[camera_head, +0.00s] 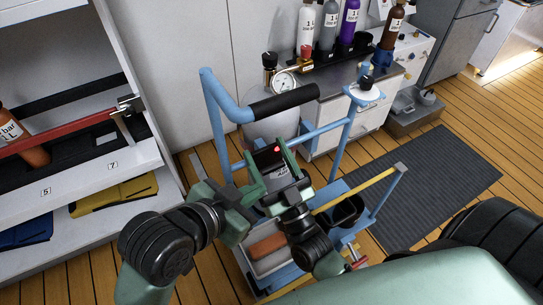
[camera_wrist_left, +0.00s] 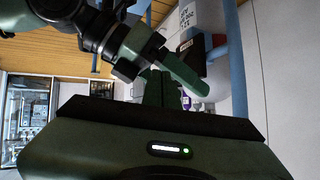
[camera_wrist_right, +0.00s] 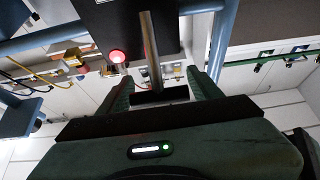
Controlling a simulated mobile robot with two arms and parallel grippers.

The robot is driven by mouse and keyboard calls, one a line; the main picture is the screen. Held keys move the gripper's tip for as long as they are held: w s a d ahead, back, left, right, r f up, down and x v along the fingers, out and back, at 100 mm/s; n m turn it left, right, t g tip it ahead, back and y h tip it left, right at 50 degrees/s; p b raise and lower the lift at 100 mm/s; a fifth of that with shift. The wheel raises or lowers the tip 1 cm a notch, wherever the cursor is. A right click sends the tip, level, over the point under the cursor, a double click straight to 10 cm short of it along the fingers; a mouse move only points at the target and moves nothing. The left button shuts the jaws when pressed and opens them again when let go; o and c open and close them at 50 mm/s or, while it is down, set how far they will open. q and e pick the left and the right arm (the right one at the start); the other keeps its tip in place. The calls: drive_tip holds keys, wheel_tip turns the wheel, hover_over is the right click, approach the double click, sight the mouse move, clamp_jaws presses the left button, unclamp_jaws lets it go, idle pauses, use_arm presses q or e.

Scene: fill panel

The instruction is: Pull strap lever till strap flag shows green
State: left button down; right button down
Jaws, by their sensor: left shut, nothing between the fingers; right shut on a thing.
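The strap flag (camera_head: 277,149) glows red on a dark box beside the grey cylinder on the blue cart. The flag also shows red in the right wrist view (camera_wrist_right: 118,56). The strap lever (camera_wrist_right: 149,45) is a metal bar reaching down from that dark box. My right gripper (camera_head: 268,160) is shut on the lever, with a finger on either side of it in the right wrist view. My left gripper (camera_head: 256,192) is shut and empty, just below and left of the right one. The lever is mostly hidden by the right gripper in the head view.
The blue cart (camera_head: 216,118) has a black handle (camera_head: 284,103) and a yellow bar (camera_head: 355,190). A pressure gauge (camera_head: 285,82) stands behind it. A white shelf (camera_head: 135,165) is at the left. A counter with several bottles is behind. A dark mat (camera_head: 440,180) lies at the right.

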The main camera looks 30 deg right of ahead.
sight(268, 169)
use_arm(q)
drive_tip(key=s+d+r+n+g+y, duration=0.2)
drive_tip(key=s+d+r+n+y, duration=0.15)
drive_tip(key=d+n, duration=0.5)
drive_tip(key=w+a+r+n+t+y, duration=0.1)
drive_tip(key=w+r+n+t+y, duration=0.3)
drive_tip(key=n+y, duration=0.25)
drive_tip(key=x, duration=1)
